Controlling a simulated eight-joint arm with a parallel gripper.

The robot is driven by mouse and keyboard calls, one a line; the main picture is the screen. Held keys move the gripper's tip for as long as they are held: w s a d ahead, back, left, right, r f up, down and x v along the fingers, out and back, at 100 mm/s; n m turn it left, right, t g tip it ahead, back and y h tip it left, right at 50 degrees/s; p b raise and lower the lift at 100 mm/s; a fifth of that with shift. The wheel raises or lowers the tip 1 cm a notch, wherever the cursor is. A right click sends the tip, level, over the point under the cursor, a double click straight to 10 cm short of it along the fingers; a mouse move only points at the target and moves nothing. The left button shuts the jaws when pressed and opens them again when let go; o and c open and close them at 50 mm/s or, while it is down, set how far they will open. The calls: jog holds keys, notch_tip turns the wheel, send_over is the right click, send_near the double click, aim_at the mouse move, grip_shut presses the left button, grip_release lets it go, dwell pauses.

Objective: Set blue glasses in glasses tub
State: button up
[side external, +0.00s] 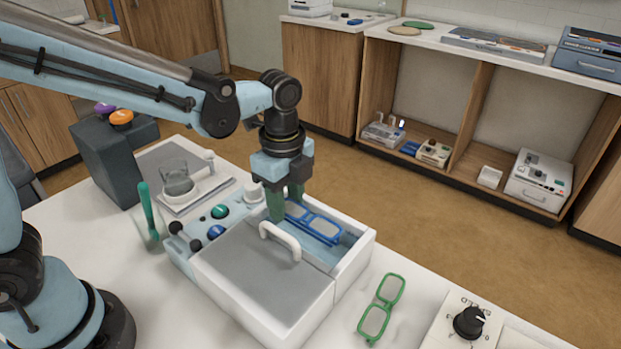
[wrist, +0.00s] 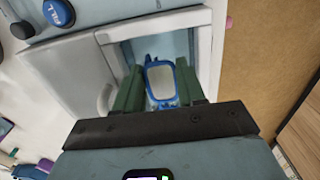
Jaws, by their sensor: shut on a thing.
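The blue glasses (side external: 316,225) are in the open part of the white tub (side external: 352,262), inside its rim outline. I cannot tell whether they touch its pale blue floor. My gripper (side external: 287,205) points down over the tub, its green fingers shut on the left end of the glasses. In the wrist view, the blue glasses (wrist: 161,82) show between the fingers of my gripper (wrist: 158,72), with one lens visible. The tub's grey lid (side external: 250,272) with a white handle (side external: 280,240) covers its nearer left part.
Green glasses (side external: 381,308) lie on the white table right of the tub. A panel with knobs (side external: 215,231) adjoins the tub's left side. A glass cup (side external: 177,180) and a green-handled item (side external: 147,210) stand further left. A dial box (side external: 468,320) sits front right.

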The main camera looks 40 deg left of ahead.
aim_at(289, 221)
jog(key=shift+f, duration=2.3)
jog(key=shift+w+f, duration=0.1)
jog(key=shift+f, duration=0.4)
jog(key=o, duration=1.2)
jog(key=shift+o, duration=0.2)
jog(key=shift+w+r, duration=0.1)
jog(key=shift+r, duration=1.15)
jog(key=shift+o, duration=0.7)
jog(key=shift+r, duration=2.75)
